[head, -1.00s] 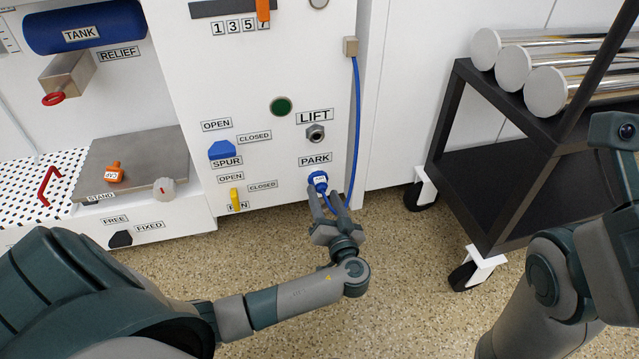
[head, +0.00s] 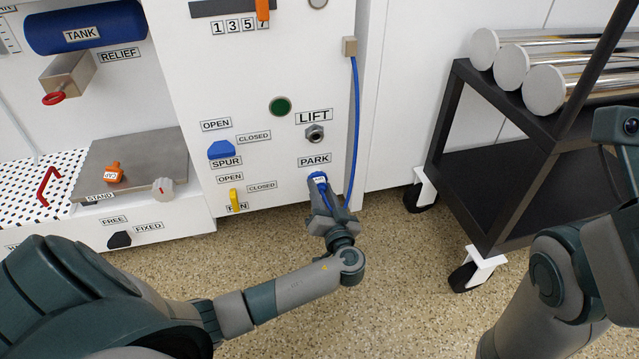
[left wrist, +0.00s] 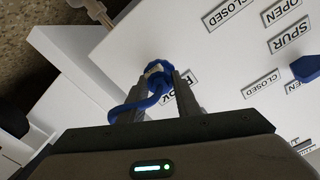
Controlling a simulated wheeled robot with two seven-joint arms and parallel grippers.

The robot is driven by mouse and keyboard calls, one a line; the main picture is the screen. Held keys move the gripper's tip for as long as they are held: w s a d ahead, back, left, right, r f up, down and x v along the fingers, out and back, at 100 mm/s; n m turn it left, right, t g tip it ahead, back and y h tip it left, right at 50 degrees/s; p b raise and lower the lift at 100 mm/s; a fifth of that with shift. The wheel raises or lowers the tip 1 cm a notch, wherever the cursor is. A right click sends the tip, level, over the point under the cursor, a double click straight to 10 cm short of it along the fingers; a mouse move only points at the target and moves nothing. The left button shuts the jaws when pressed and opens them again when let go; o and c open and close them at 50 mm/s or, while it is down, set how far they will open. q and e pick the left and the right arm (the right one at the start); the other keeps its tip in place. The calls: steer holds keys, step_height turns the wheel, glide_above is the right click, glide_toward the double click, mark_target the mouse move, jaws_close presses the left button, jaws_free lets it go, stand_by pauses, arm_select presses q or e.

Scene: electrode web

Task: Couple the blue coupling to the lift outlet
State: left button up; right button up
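The blue coupling (head: 319,180) sits at the PARK position, low on the white panel, with a blue hose attached. It also shows in the left wrist view (left wrist: 156,72). The lift outlet (head: 315,133) is a bare metal fitting under the LIFT label, straight above the PARK label. My left gripper (head: 322,193) is at the coupling from below, one finger on each side of it; its fingers show too in the left wrist view (left wrist: 160,88). Whether the fingers press on the coupling is unclear. My right gripper is not in view.
The blue hose (head: 356,120) hangs from a block on the panel's right edge. A blue spur handle (head: 222,150) and a yellow handle (head: 235,199) lie to the left. A black cart (head: 470,190) with metal rolls stands right. Open floor lies below the panel.

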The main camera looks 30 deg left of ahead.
mark_target(321, 192)
arm_select(q)
steer(key=shift+v, duration=0.85)
steer(key=shift+c, duration=0.3)
stand_by(0.7)
steer(key=shift+p+v, duration=0.35)
steer(key=shift+v, duration=0.8)
